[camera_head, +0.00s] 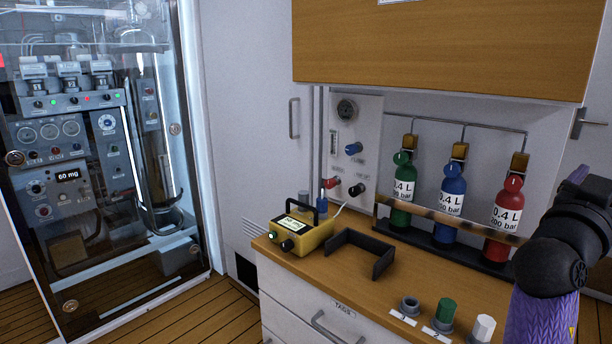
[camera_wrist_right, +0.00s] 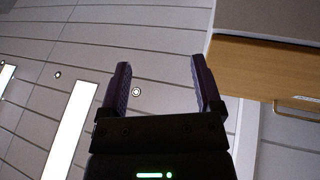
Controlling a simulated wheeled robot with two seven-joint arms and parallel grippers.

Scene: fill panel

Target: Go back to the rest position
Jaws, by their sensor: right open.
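My right arm stands at the right edge of the head view, black and purple, raised in front of the counter; its fingertips are not clearly visible there. In the right wrist view my right gripper (camera_wrist_right: 160,85) shows two dark purple fingers spread apart with nothing between them. Behind them are pale wall or ceiling panels (camera_wrist_right: 150,30). My left gripper is in neither view.
The wooden counter (camera_head: 375,280) holds a yellow meter (camera_head: 303,236), a black bracket (camera_head: 352,250), and green (camera_head: 403,190), blue (camera_head: 449,205) and red (camera_head: 507,215) gas bottles. A wooden cabinet (camera_head: 440,45) hangs above. A glass-fronted equipment cabinet (camera_head: 95,170) stands left.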

